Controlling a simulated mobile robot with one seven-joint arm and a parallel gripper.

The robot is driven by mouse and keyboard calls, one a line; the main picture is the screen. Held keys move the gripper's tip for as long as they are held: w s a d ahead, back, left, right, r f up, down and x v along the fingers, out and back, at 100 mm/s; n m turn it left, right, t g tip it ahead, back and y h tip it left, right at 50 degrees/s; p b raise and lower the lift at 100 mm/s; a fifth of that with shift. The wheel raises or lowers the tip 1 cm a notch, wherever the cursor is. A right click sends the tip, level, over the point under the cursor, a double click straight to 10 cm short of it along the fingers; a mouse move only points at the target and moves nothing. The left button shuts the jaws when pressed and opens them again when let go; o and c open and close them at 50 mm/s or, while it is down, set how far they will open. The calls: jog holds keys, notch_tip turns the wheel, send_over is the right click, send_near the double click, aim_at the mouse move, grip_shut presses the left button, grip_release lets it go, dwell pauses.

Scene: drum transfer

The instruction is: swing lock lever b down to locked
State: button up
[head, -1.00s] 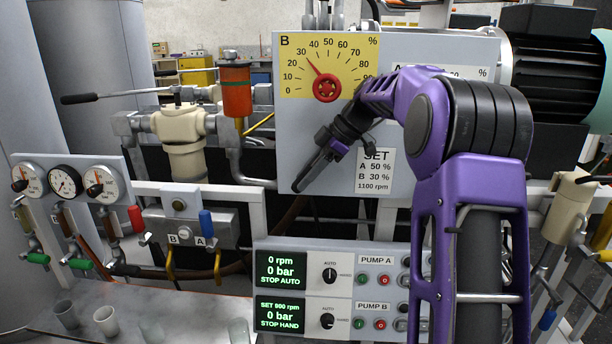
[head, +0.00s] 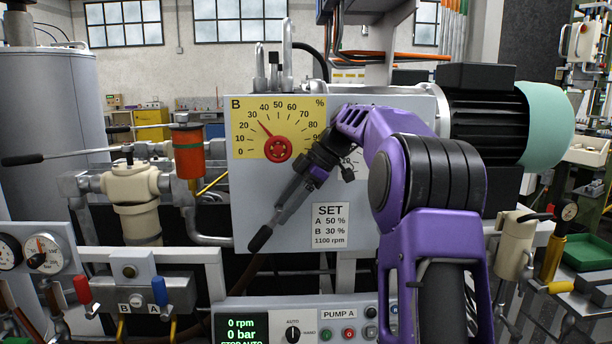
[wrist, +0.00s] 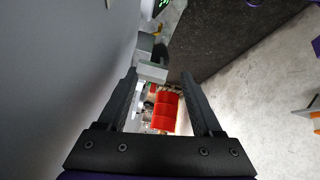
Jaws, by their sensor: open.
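A grey box (head: 350,240) carries a yellow scale marked B (head: 245,120) with a red knob (head: 278,149); its pointer stands near 30. Upright grey metal parts (head: 287,55) rise from the box's top above this scale. No lever here is labelled as lock lever b, so I cannot tell which part it is. My gripper (head: 262,238) hangs in front of the box, below and left of the red knob, pointing down and left. In the wrist view my gripper (wrist: 160,72) is open and empty, with a grey wall to its left.
A SET card (head: 329,226) is on the box, partly beside my arm. A pump panel (head: 330,325) sits below. A valve block (head: 138,290) with red and blue handles stands lower left. A motor (head: 480,120) stands right. Red blocks (wrist: 165,112) show beyond the fingers.

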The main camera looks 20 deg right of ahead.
jog(key=p+v, duration=0.1)
jog(key=v, duration=0.7)
jog(key=shift+d+r+p, duration=0.2)
jog(key=shift+p, duration=0.15)
jog(key=shift+s, duration=0.1)
